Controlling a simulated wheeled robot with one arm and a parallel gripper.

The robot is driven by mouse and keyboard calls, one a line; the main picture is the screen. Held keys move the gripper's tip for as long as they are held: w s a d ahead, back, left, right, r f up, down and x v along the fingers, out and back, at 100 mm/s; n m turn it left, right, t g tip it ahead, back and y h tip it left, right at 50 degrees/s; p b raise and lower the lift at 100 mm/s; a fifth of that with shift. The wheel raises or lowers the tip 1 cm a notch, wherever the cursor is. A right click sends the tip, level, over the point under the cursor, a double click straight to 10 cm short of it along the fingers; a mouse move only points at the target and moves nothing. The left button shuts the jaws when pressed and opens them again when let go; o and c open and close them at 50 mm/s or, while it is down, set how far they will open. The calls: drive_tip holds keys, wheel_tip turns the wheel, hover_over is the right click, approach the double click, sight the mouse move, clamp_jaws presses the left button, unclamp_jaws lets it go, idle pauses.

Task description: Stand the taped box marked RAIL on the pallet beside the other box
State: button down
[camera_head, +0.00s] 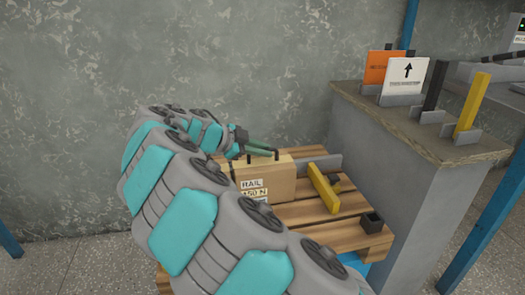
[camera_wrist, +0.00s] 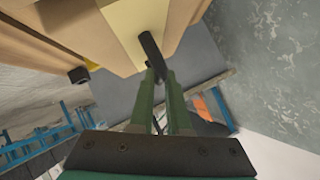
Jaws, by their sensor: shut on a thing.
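The cardboard box marked RAIL (camera_head: 280,182) is upright at the pallet (camera_head: 300,211), its label facing the head camera. I cannot tell whether its base touches the boards. My gripper (camera_head: 272,153) is above the box, its green fingers shut on the dark handle at its top. In the wrist view, the fingers (camera_wrist: 158,76) close around that black handle (camera_wrist: 151,50), and a pale tape strip (camera_wrist: 132,28) runs along the box. My arm hides the box's left lower part and much of the pallet. No second box can be made out.
A yellow bar (camera_head: 323,188) and a grey upright plate (camera_head: 325,164) are right of the box. A small black block (camera_head: 371,222) is at the pallet's right corner. A grey counter (camera_head: 400,180) with signs stands close on the right; a wall (camera_head: 90,100) is behind.

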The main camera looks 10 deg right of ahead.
drive_tip(key=shift+f+b, duration=0.25)
drive_tip(key=shift+b, duration=0.25)
drive_tip(key=c, duration=0.9)
unclamp_jaws()
drive_tip(key=shift+s+f, duration=0.1)
drive_tip(key=shift+f, duration=0.05)
drive_tip(key=shift+r+p, duration=0.65)
drive_tip(key=shift+p, duration=0.45)
drive_tip(key=shift+a+r, duration=0.15)
drive_tip(key=shift+r, duration=0.05)
drive_tip(key=v, duration=1.1)
drive_tip(key=shift+a+r+b, duration=0.15)
drive_tip(key=shift+a+b, duration=0.2)
drive_tip(key=shift+b, duration=0.05)
